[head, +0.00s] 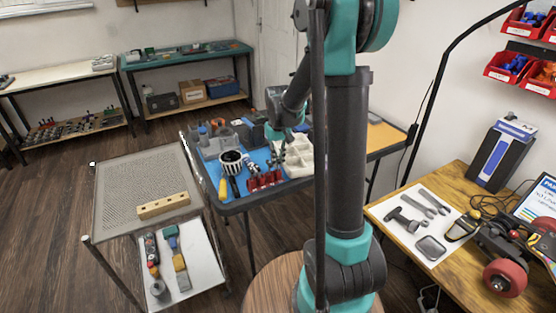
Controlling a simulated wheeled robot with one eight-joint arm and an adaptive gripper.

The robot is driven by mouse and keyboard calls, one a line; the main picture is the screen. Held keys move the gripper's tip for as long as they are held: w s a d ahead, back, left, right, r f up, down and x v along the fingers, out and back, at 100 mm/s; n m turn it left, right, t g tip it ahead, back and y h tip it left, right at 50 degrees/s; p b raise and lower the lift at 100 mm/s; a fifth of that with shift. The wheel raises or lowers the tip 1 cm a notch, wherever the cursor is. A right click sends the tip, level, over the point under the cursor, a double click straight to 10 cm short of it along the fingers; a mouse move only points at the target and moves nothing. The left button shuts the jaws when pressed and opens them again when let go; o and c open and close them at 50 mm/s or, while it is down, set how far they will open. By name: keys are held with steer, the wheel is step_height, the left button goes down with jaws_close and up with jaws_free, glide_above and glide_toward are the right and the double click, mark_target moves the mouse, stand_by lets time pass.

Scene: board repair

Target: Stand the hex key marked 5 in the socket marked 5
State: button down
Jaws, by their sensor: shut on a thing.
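My gripper (283,140) is at the far end of the arm, small and dark, over the blue mat on the grey table. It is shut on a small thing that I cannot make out. A pale wooden block (163,206) with a row of dark holes lies on the perforated cart top, left of my gripper and well apart from it. Its marks are too small to read. I cannot pick out the hex key marked 5 or the socket marked 5.
The grey table (235,208) is crowded with a striped cup (231,161), red parts (264,181) and a white divided tray (300,157). The perforated cart top (125,190) is mostly clear. A wooden bench (480,255) with tools stands at right. My arm hides part of the table.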

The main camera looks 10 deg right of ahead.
steer(key=c, duration=1.3)
jaws_free()
steer(key=shift+c, duration=0.2)
steer(key=shift+r, duration=0.1)
steer(key=shift+r, duration=3.45)
steer(key=s+d+f+t, duration=0.2)
steer(key=s+f, duration=0.2)
steer(key=s, duration=0.7)
steer(key=s+d+f+m+t, duration=0.1)
steer(key=s+f, duration=0.3)
steer(key=s, duration=0.7)
steer(key=shift+d+t, duration=0.55)
steer(key=shift+t, duration=0.05)
